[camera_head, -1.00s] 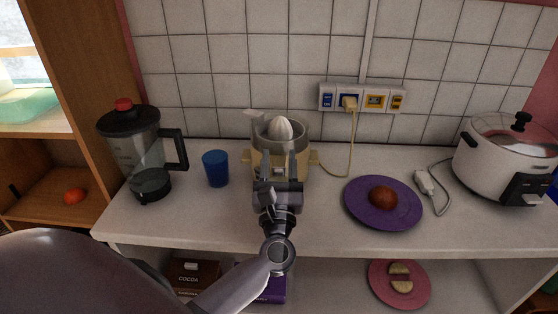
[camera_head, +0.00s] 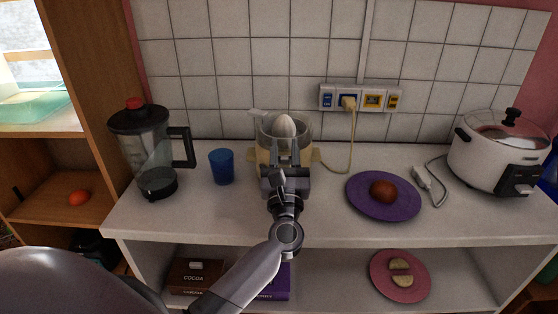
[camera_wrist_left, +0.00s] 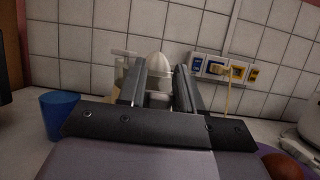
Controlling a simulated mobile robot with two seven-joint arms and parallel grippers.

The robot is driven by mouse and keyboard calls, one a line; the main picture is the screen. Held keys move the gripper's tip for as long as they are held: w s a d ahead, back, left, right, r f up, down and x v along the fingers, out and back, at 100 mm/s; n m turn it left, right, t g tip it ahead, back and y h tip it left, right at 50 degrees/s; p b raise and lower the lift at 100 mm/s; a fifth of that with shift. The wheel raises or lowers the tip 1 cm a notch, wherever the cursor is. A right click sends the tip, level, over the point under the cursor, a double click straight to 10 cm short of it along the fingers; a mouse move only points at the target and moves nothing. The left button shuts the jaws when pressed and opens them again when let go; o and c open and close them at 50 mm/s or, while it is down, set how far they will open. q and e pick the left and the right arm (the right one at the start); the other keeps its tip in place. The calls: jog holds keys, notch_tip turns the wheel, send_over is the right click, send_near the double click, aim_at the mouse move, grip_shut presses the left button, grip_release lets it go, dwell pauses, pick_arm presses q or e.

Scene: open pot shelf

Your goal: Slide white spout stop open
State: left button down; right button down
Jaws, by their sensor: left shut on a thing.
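A juicer with a cream base (camera_head: 262,158), a clear bowl and a white cone (camera_head: 285,126) stands on the counter against the tiled wall. It also shows in the left wrist view, with its cone (camera_wrist_left: 157,62) beyond my fingers. My left gripper (camera_head: 285,156) is at the juicer's front, its fingers pointing at it. In the left wrist view, the fingers (camera_wrist_left: 160,90) stand apart around a small pale piece (camera_wrist_left: 159,100), which appears to be the white spout stop. The fingers hide most of it, so whether it is slid open cannot be told. My right gripper is out of view.
A blue cup (camera_head: 221,166) and a blender (camera_head: 150,155) stand left of the juicer. A purple plate (camera_head: 360,207) with a round brown fruit (camera_head: 383,190) and a white cooker (camera_head: 490,160) are to the right. A cord runs to the wall sockets (camera_head: 360,98).

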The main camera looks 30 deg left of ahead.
pick_arm(q)
jog(key=shift+r, duration=0.2)
jog(key=c, duration=1)
grip_release()
jog(key=shift+s+d+f, duration=0.2)
jog(key=shift+s+f, duration=0.05)
jog(key=b+v, duration=0.2)
jog(key=v, duration=0.4)
jog(key=shift+s, duration=0.15)
jog(key=shift+d, duration=0.2)
